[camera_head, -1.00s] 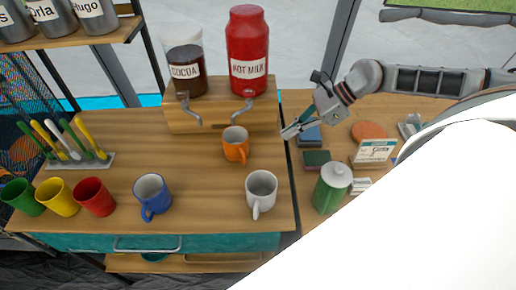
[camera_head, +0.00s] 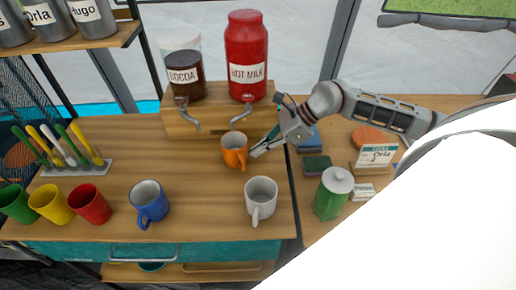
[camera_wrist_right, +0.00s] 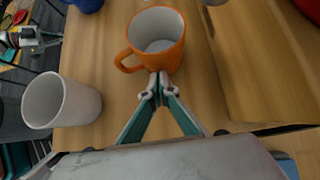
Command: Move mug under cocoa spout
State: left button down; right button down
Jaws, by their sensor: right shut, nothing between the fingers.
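The orange mug (camera_head: 234,151) stands upright on the counter, just in front of the hot milk spout (camera_head: 241,113). The cocoa dispenser (camera_head: 184,76) is to its left, and its metal spout (camera_head: 186,115) has bare counter below. My right gripper (camera_head: 255,153) is shut and empty, right of the orange mug. In the right wrist view the shut fingertips (camera_wrist_right: 158,92) are at the near side of the orange mug (camera_wrist_right: 158,32); I cannot tell whether they touch. A grey part at that view's left edge seems to be my left arm; its fingers are unclear.
A white mug (camera_head: 261,199) stands in front of the gripper, and a blue mug (camera_head: 149,203) farther left. Green, yellow and red cups line the left front. The wooden dispenser stand (camera_head: 220,122) is behind. Counter between blue mug and stand is clear.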

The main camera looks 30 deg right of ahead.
aim_at(224, 160)
jog(key=shift+a, duration=0.1)
dwell(0.3)
jog(key=shift+w+a, duration=0.2)
jog(key=shift+a, duration=0.05)
jog(key=w+a, duration=0.1)
jog(key=a, duration=0.1)
jog(key=w+a+b, duration=0.1)
jog(key=a, duration=0.1)
jog(key=shift+w, duration=0.15)
jog(key=shift+w+a, duration=0.35)
jog(key=shift+a, duration=0.1)
jog(key=shift+d, duration=0.1)
